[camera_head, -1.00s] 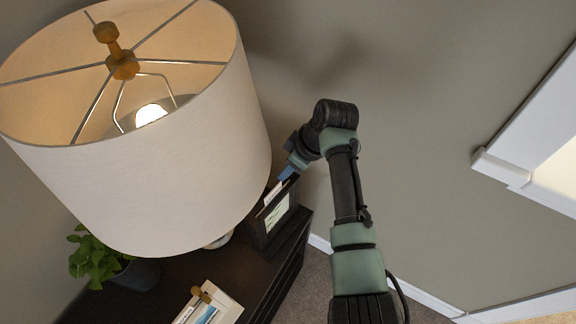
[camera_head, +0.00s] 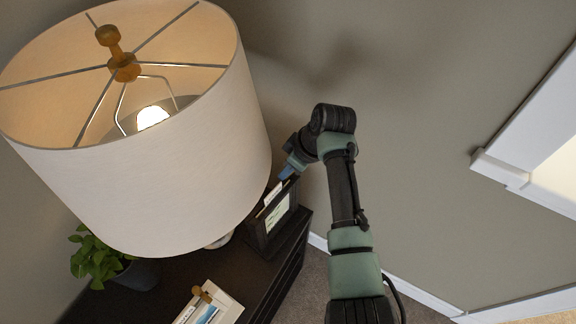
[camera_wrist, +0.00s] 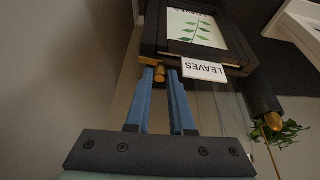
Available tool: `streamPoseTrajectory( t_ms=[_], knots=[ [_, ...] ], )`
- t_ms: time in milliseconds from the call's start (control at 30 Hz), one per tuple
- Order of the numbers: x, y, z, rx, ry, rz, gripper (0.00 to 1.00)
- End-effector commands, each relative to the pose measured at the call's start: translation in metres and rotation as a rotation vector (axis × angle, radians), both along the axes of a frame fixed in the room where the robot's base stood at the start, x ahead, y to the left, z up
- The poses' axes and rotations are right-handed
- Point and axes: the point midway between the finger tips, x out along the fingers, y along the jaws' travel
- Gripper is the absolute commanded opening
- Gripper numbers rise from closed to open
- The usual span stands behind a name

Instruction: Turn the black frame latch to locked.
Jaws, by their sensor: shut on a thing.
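The black frame (camera_head: 275,222) stands on the dark cabinet beside the lamp, with a leaf picture in it. In the wrist view the black frame (camera_wrist: 237,38) is close above my fingertips, and a white "LEAVES" card (camera_wrist: 201,67) sits at its edge. A small brass-coloured latch (camera_wrist: 160,74) is at the frame's edge. My gripper (camera_wrist: 161,78) has its blue fingers on either side of the latch and is shut on it. In the head view my gripper (camera_head: 287,172) is at the frame's top edge, and the latch cannot be made out there.
A large lampshade (camera_head: 150,130) stands close left of my gripper. A potted plant (camera_head: 98,258) and a light picture frame (camera_head: 222,302) are on the dark cabinet (camera_head: 150,300). The grey wall (camera_head: 420,120) is behind my arm. A white ledge (camera_head: 520,150) juts out at right.

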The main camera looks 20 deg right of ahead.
Motion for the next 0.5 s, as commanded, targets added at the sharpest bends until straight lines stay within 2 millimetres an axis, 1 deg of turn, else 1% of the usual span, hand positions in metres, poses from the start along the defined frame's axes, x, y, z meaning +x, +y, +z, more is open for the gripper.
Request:
streamPoseTrajectory(
  t_ms=[133,500],
  knots=[
    [-0.0009,0.0018,0.0034,0.001,0.001,-0.083,0.00],
    [-0.0016,0.0039,0.0027,-0.001,0.001,-0.332,0.00]
  ],
)
